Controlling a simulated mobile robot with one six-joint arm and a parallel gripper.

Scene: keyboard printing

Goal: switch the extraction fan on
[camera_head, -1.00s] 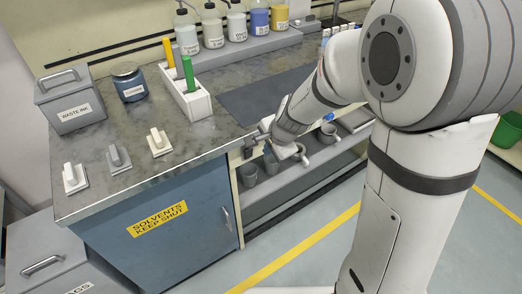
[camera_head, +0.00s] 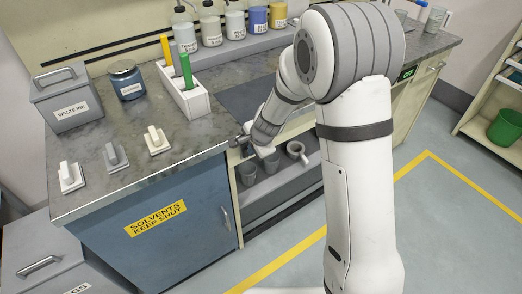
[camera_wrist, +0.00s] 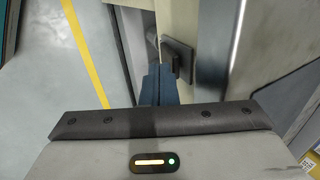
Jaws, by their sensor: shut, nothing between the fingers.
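A dark switch plate with a protruding lever (camera_wrist: 176,62) is mounted on the cream cabinet side in the wrist view. My gripper (camera_wrist: 160,72) is shut and empty. Its blue fingertips are just below and left of the lever in that view; I cannot tell whether they touch it. In the head view my gripper (camera_head: 246,142) is at the bench's front edge, just right of the blue cabinet, and largely hides the switch. A small dark display (camera_head: 408,73) on the bench front at the right reads OFF in green.
The blue solvents cabinet (camera_head: 165,250) is left of my gripper. Grey cups (camera_head: 248,173) stand on the low shelf under the bench. Three switch-like blocks, including a cream one (camera_head: 157,142), sit on the benchtop (camera_head: 120,190). Floor is clear in front.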

